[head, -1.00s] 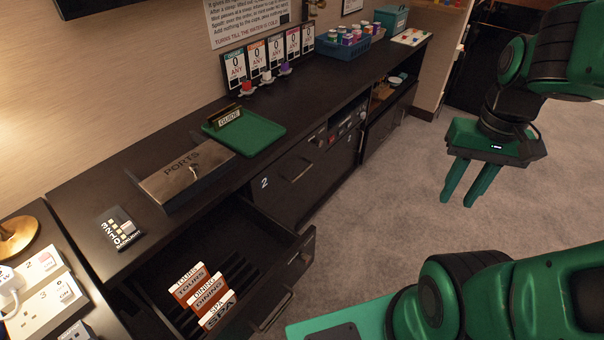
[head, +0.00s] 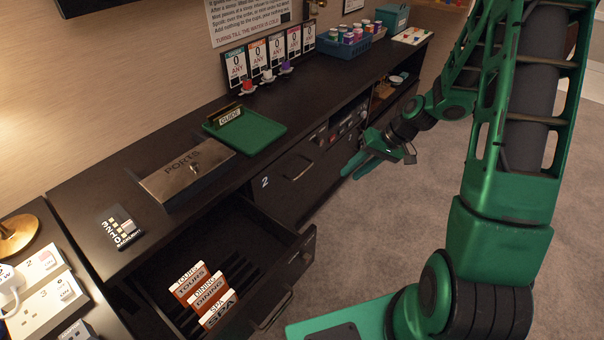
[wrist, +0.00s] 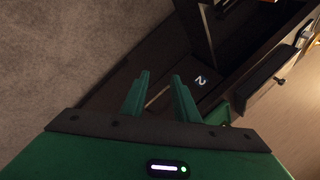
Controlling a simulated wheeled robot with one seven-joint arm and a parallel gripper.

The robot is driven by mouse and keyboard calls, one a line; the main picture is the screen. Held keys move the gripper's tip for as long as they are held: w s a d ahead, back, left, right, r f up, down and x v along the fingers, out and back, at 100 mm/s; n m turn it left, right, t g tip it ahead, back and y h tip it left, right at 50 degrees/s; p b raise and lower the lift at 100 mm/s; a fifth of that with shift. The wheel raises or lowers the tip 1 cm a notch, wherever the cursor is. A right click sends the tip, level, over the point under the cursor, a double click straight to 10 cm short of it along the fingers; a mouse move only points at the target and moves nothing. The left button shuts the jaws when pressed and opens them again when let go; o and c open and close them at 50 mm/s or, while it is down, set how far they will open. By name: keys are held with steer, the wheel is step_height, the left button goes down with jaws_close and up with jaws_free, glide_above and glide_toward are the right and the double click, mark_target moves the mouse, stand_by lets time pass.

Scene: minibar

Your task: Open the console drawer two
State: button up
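Drawer two (head: 285,190) is the dark console front marked with a white "2". It is shut, with a bar handle (head: 299,171) near its upper edge. In the wrist view the "2" marking (wrist: 200,81) shows just right of my fingers, and a pale handle bar (wrist: 158,97) shows in the gap between them. My gripper (head: 352,170) is open and empty, in front of the console and to the right of the handle in the head view. It looks apart from the handle; the exact distance is hard to tell.
An open drawer (head: 306,250) holding Tours, Dining and Spa cards (head: 205,290) juts out left of drawer two. Carpet floor in front is clear.

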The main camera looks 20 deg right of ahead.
steer(key=w+a+f+m+t+y, duration=0.3)
steer(key=w+a+f+t+y, duration=0.15)
steer(key=w+f, duration=0.45)
steer(key=m+t, duration=0.6)
glide_toward(303, 171)
steer(key=shift+g+h, duration=0.25)
steer(key=shift+h, duration=0.2)
steer(key=x, duration=1)
steer(key=shift+w, duration=0.2)
steer(key=shift+c, duration=0.7)
jaws_close()
steer(key=shift+a, duration=0.3)
steer(key=shift+s+d, duration=0.1)
